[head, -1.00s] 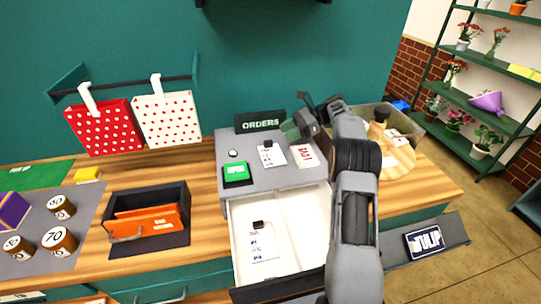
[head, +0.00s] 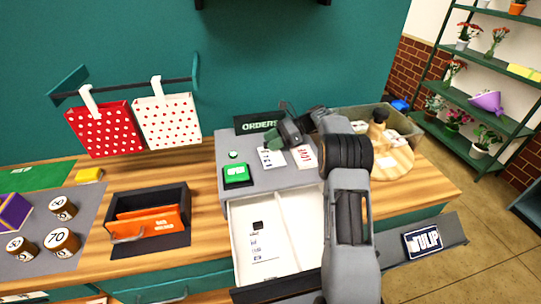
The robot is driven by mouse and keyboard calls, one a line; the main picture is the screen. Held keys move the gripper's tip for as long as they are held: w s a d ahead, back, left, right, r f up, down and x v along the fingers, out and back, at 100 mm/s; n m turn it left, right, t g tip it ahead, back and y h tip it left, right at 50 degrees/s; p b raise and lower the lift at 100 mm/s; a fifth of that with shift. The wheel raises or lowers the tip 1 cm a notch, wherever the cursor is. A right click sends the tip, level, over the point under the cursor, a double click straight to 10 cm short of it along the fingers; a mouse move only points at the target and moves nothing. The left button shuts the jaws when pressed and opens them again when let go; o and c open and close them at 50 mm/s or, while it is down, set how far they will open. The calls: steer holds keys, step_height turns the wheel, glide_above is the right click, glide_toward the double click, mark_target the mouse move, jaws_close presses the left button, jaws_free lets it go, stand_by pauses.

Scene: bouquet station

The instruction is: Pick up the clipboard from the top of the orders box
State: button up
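The orders box (head: 280,180) is grey, with a dark ORDERS sign (head: 258,123) at its back edge. A white clipboard with black print (head: 270,159) lies flat on its top, and a white card with red print (head: 304,156) lies to its right. My gripper (head: 273,140) is low over the far end of the white clipboard and hides its black clip. Whether the fingers touch it, or are open or shut, I cannot tell.
The box's white drawer (head: 297,225) is pulled open; another clipboard (head: 263,243) lies in it. A green block (head: 237,174) and a small white knob sit on the box's left side. A wooden round piece (head: 392,160) and a grey bin (head: 397,122) stand right.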

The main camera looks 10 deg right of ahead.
jaws_close()
stand_by(0.3)
